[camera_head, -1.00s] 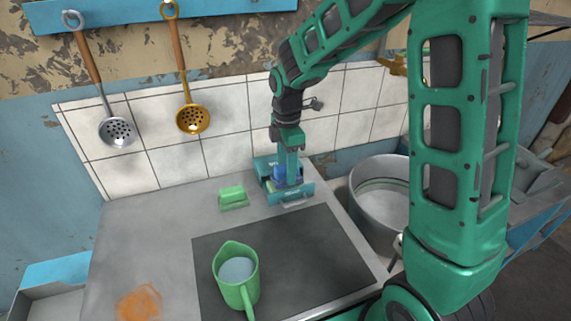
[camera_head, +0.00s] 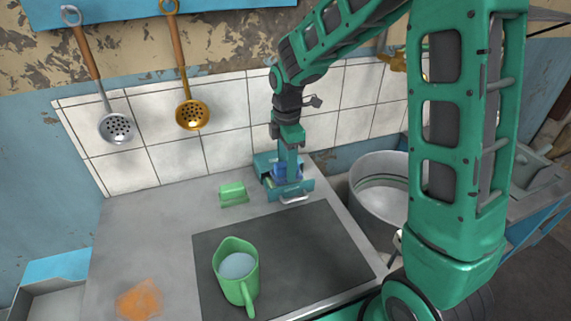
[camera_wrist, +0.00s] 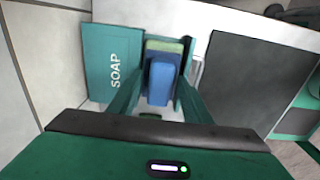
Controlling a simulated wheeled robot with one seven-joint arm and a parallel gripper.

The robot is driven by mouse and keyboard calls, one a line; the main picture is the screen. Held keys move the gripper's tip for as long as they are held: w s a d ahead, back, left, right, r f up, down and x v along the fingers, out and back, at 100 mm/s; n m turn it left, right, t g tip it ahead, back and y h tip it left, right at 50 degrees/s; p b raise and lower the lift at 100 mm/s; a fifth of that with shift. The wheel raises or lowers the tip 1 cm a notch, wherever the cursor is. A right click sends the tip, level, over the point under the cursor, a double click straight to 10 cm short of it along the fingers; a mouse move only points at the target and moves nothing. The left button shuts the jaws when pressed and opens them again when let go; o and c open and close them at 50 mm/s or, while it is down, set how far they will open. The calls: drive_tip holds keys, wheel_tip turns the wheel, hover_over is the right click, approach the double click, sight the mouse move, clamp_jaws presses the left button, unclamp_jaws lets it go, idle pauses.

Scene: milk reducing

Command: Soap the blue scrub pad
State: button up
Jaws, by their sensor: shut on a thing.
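The blue scrub pad (camera_wrist: 160,82) is between the fingers of my gripper (camera_head: 286,172), which is shut on it. The pad also shows in the head view (camera_head: 279,171), low in the teal soap box (camera_head: 296,188) and partly hidden by the fingers. In the wrist view the box's teal panel, marked SOAP (camera_wrist: 100,45), stands to the left of the fingers. A yellow-green block (camera_wrist: 165,46), likely the soap, lies just beyond and partly under the pad. I cannot tell whether the pad presses on it.
A small green block (camera_head: 232,193) sits on the grey counter left of the box. A green jug (camera_head: 240,290) with pale liquid stands on the dark mat (camera_head: 310,250). A large metal pot (camera_head: 378,210) is to the right. Ladles hang at the back wall.

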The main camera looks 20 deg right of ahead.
drive_tip(key=shift+s+f, duration=0.1)
drive_tip(key=shift+f, duration=0.35)
idle(1.6)
drive_tip(key=shift+r, duration=0.1)
drive_tip(key=shift+r, duration=3.5)
